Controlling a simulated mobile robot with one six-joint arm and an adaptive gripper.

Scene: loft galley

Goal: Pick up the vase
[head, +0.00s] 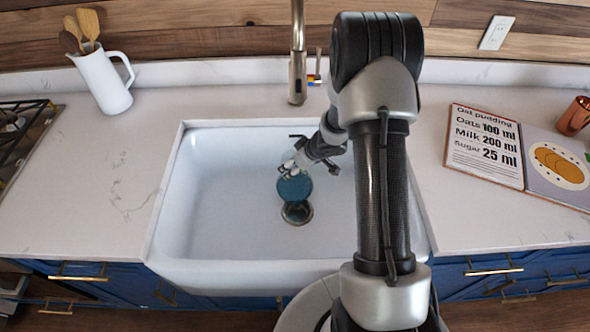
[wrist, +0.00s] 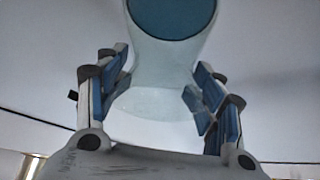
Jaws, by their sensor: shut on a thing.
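The vase (head: 294,189) is over the white sink basin in the head view, where it shows as a small teal round shape just above the drain. In the wrist view the vase (wrist: 160,60) is pale and smooth with a narrowed middle, and a dark teal disc at its end faces the camera. My gripper (head: 291,168) is inside the sink area, shut on the vase. In the wrist view the blue pads of my gripper (wrist: 162,88) lie on both sides of it. The gripper and wrist hide part of the vase in the head view.
The sink (head: 230,230) has raised walls around my gripper, with a drain (head: 297,213) at its bottom. A tall faucet (head: 298,60) stands behind. A white pitcher with wooden utensils (head: 103,82) is at the left, a recipe book (head: 486,145) and copper mug (head: 574,117) at the right.

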